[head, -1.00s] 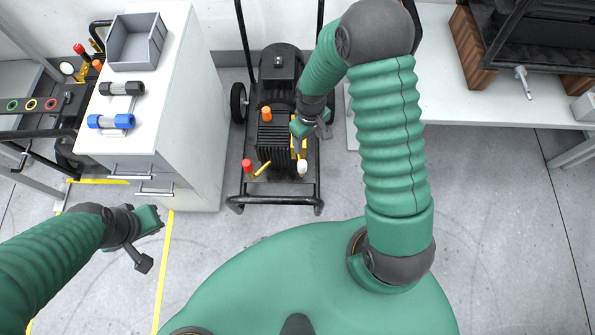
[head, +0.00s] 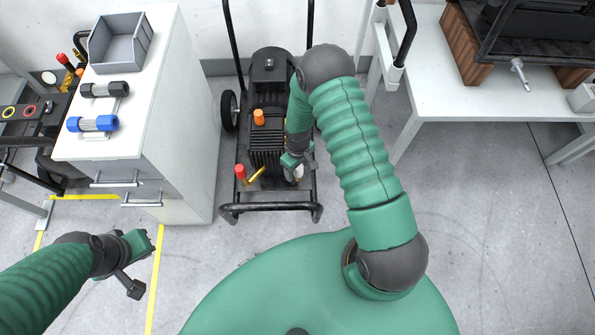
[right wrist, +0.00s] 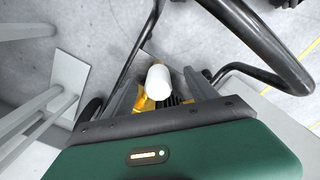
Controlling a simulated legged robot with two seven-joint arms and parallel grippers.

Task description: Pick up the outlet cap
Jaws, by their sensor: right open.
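A white cap (head: 298,172) stands on the front right of the black pump machine (head: 266,150), above a yellow fitting. In the right wrist view the white cap (right wrist: 158,82) shows between the two fingers of my right gripper (right wrist: 160,90), and no clear contact shows. My right gripper (head: 293,164) is open, over the machine's front right and partly hiding it. A red cap (head: 240,171) on a yellow fitting is at the machine's front left, and an orange cap (head: 259,117) is on top. My left gripper (head: 138,262) is over the floor at left, its jaws unclear.
The machine's tubular frame (head: 270,207) surrounds its front. A white cabinet (head: 185,120) with a grey bin (head: 120,42) and two cylindrical parts stands left. A white table (head: 440,100) stands right. Floor between machine and table is clear.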

